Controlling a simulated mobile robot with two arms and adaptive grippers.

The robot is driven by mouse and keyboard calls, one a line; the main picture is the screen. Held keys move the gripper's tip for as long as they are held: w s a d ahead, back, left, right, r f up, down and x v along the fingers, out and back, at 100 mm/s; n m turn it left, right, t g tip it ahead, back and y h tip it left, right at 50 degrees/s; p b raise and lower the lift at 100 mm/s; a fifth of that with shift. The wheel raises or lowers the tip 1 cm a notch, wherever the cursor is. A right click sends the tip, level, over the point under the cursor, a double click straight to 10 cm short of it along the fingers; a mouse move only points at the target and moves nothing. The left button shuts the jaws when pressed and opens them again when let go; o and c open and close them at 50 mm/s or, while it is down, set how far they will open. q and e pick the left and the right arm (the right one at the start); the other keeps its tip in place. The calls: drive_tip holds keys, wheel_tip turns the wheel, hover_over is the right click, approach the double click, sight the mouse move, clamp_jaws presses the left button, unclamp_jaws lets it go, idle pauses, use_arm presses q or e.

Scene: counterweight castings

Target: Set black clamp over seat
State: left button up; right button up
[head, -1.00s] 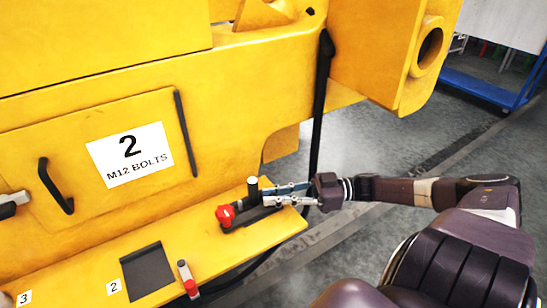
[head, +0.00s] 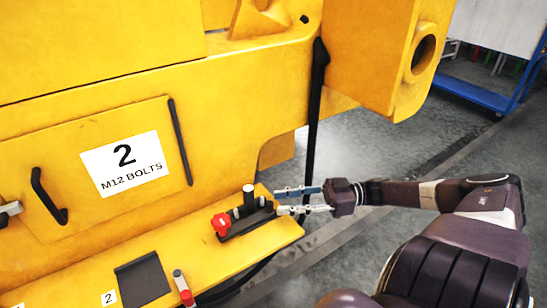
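The black clamp (head: 249,224) lies on the yellow ledge, with a red knob (head: 222,222) at its left end and an upright black post (head: 248,196). My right gripper (head: 278,200) is just right of it, its two metal fingers apart with a gap between them, pointing left at the clamp's right end. The fingers look clear of the post; contact at the clamp's end cannot be told. I cannot single out the seat; the area under the clamp is hidden.
The yellow ledge (head: 203,263) carries a dark square pad (head: 143,281) beside a "2" label and a red-and-grey clamp (head: 183,288). Above is a panel marked "2 M12 BOLTS" (head: 123,165) with a black handle (head: 47,197). A black strap (head: 314,110) hangs behind the gripper.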

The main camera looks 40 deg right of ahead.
drive_tip(key=shift+v, duration=1.8)
